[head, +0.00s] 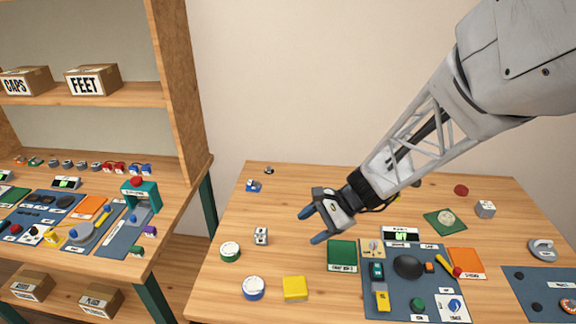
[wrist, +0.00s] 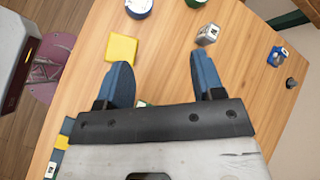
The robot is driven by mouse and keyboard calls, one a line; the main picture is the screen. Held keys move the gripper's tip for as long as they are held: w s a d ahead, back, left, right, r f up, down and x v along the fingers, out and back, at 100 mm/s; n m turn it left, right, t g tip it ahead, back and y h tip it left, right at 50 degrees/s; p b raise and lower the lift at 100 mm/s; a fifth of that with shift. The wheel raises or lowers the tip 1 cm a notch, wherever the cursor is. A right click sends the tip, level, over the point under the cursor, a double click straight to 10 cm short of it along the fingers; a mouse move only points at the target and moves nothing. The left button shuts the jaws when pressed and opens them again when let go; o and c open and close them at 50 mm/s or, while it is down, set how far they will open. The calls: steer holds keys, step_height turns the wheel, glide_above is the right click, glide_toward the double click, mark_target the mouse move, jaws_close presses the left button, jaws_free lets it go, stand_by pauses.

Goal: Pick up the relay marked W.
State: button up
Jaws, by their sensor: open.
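My gripper (head: 311,226) is open and empty, above the middle of the table; its two blue fingers also show in the wrist view (wrist: 160,62). A small silver block (head: 261,235) with a marked label stands on the table left of the gripper; it also shows in the wrist view (wrist: 207,34), just beyond the right finger. A small blue block (head: 253,185) with a white label sits further back on the left; it also shows in the wrist view (wrist: 277,56). A grey-white block (head: 485,209) stands at the right. The letters are too small to read, so I cannot tell which is W.
A green-rimmed round tin (head: 230,251), a blue-rimmed tin (head: 253,288) and a yellow block (head: 295,289) lie at the front left. A blue-grey board (head: 402,308) with parts is at front centre, beside a green plate (head: 342,252). The table's back left is mostly clear.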

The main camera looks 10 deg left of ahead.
mark_target(267, 234)
steer(key=w+a+f+m+y, duration=0.1)
steer(key=w+a+f+m, duration=0.1)
steer(key=w+f, duration=0.1)
steer(key=w+a+f+m+t+y, duration=0.1)
steer(key=w+a+f+m, duration=0.2)
steer(key=f, duration=0.3)
steer(key=w+a+f+m+y, duration=0.2)
steer(key=w+a+f, duration=0.1)
steer(key=w+f, duration=0.1)
steer(key=shift+f+m+t, duration=0.4)
steer(key=shift+s+a, duration=0.1)
steer(key=shift+x, duration=1.25)
steer(key=shift+a, duration=0.1)
steer(key=shift+x, duration=2.55)
steer(key=shift+r, duration=0.2)
steer(key=c, duration=1)
steer(key=shift+r, duration=0.1)
steer(key=shift+c, duration=0.2)
